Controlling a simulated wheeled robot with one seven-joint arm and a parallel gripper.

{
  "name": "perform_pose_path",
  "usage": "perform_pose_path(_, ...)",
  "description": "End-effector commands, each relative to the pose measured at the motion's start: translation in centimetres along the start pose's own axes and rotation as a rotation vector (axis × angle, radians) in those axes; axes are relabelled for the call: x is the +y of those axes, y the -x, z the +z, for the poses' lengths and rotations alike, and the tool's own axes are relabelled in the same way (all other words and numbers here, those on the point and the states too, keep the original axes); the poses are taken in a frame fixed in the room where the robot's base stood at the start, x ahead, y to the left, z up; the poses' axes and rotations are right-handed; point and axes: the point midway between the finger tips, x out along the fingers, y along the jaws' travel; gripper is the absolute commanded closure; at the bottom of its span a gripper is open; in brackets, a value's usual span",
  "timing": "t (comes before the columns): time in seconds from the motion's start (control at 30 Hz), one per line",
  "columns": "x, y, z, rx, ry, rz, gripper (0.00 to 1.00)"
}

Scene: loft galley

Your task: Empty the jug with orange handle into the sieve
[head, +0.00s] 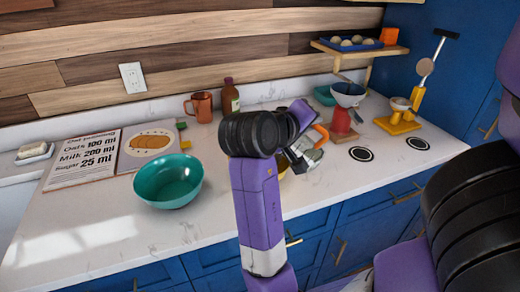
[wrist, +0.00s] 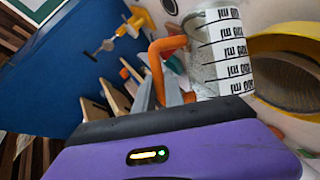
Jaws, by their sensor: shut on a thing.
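The jug with the orange handle (wrist: 210,55) has a white scale with black ml marks and a speckled grey look through its wall. In the head view the jug (head: 312,156) is partly hidden by my arm, and its tilt is hard to tell. My gripper (wrist: 172,85) is shut on the orange handle; in the head view my gripper (head: 298,138) is mostly covered by my wrist. A round yellow-rimmed thing with a grey inside, which looks like the sieve (wrist: 285,42), is beside the jug in the wrist view. In the head view only a yellow sliver shows behind my arm.
A teal bowl (head: 168,182) stands left of my arm. A recipe board (head: 85,160), an orange-brown mug (head: 202,106) and a brown bottle (head: 230,97) are further back. A red stand with a bowl (head: 341,120) and a yellow scale (head: 398,124) stand right. The front-left counter is clear.

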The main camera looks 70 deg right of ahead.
Motion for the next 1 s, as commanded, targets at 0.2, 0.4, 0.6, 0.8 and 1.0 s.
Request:
perform_pose_path(0.2,-0.1,0.1,-0.3,-0.005,0.027,0.011,1.0)
perform_pose_path(0.4,-0.2,0.1,-0.5,-0.01,0.051,0.022,1.0)
perform_pose_path(0.6,-0.3,0.2,-0.8,-0.015,0.076,0.032,1.0)
perform_pose_path(0.8,-0.2,0.4,-1.1,-0.021,0.1,0.042,1.0)
perform_pose_path(1.0,-0.2,0.6,-1.4,-0.027,0.125,0.052,1.0)
